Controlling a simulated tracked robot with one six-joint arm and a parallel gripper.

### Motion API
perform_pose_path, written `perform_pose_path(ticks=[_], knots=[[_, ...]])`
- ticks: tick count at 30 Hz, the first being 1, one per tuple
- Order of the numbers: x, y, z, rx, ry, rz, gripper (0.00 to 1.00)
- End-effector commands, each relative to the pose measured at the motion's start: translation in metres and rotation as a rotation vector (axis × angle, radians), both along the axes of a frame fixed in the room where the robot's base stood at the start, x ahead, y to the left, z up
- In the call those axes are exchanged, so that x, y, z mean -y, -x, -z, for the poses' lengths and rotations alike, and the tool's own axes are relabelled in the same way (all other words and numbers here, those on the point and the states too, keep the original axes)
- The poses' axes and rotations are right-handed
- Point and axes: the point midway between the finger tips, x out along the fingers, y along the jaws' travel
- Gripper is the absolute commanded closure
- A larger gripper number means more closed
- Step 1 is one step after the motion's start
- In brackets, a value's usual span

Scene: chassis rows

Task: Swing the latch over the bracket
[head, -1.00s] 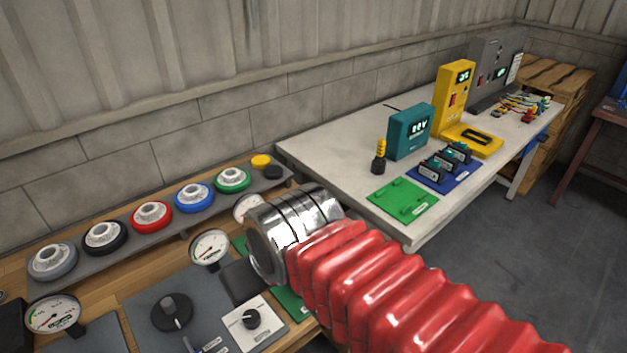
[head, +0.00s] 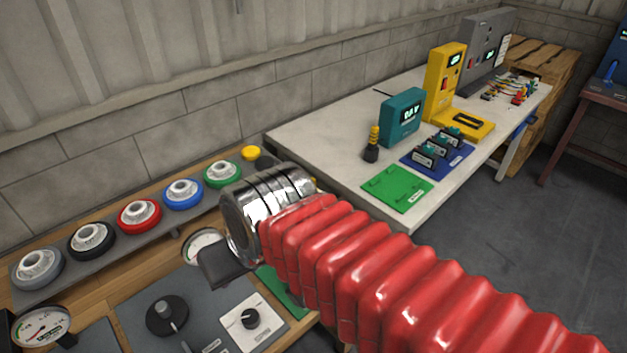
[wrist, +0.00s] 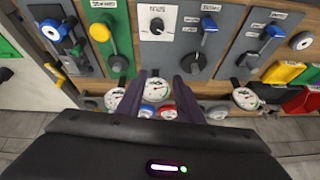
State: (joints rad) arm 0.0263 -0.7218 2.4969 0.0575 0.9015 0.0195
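My gripper shows in the wrist view (wrist: 160,80) with its two dark fingers apart and nothing between them; a gauge shows through the gap beyond. The fingers point toward a board of mounted plates. Blue-ended levers sit on grey plates at the upper left (wrist: 52,30), right of centre (wrist: 208,26) and right (wrist: 274,31). A green plate carries a yellow-ended part (wrist: 100,32). I cannot tell which part is the latch or the bracket. In the head view, my silver wrist and red sleeve hide part of the board, and the fingertips cannot be made out clearly.
A white plate with a knob (head: 249,318) and a grey plate with a black dial (head: 167,315) lie near my arm. Gauges (head: 42,327) and coloured rings (head: 139,215) line the board. A white table (head: 330,140) holding instruments stands to the right.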

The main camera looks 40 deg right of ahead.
Motion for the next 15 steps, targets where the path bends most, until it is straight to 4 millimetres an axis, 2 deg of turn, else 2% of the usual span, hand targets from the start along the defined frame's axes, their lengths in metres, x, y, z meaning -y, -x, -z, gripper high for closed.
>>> perform_pose_path(ticks=[8,15], knots=[[-0.011,-0.021,0.028,-0.122,-0.339,0.308,0.67],[-0.004,-0.059,0.042,-0.198,-0.71,0.671,0.67]])
